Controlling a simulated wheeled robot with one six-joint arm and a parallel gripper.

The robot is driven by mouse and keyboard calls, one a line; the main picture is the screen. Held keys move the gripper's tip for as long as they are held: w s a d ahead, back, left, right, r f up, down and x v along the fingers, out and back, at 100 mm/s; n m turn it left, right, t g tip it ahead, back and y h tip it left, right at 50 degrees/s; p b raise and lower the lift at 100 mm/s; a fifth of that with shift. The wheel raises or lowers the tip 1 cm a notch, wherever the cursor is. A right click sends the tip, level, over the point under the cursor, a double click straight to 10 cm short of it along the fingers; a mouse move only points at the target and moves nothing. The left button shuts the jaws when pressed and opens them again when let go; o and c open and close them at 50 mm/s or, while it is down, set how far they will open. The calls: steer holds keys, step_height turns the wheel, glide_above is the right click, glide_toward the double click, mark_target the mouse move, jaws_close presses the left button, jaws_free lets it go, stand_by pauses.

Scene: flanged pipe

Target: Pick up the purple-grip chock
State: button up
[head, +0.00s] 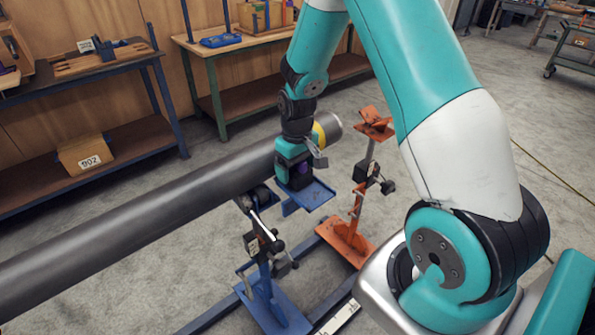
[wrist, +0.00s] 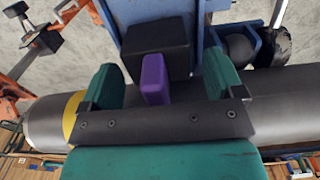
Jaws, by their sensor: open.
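The purple-grip chock is a black block (wrist: 157,45) with a purple grip (wrist: 155,78) on it. In the wrist view it sits on a blue plate, with the grip between the two teal fingers of my gripper (wrist: 160,85). The fingers are open, with a gap on each side of the grip.
A long grey pipe (head: 130,220) with a yellow band (head: 326,130) runs right beside my gripper. The blue stand (head: 265,290) is under it, and an orange stand (head: 350,235) is close on the right. Benches (head: 90,70) line the wall behind.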

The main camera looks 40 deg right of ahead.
steer(key=c, duration=1.1)
steer(key=shift+s+r, duration=0.35)
steer(key=s+r+b, duration=0.2)
steer(key=s+r, duration=0.5)
steer(key=s, duration=0.6)
steer(key=w+f+p, duration=0.1)
steer(key=w+p, duration=0.2)
steer(key=w+f+p, duration=0.1)
steer(key=w+p, duration=0.2)
steer(key=w+f+p, duration=0.2)
steer(key=w+p, duration=0.1)
steer(key=shift+w+d+p, duration=0.1)
steer(key=shift+w+p, duration=0.25)
steer(key=shift+p, duration=0.05)
steer(key=shift+w+f, duration=0.2)
steer(key=shift+f, duration=0.3)
steer(key=shift+f+b, duration=0.95)
steer(key=shift+f, duration=0.25)
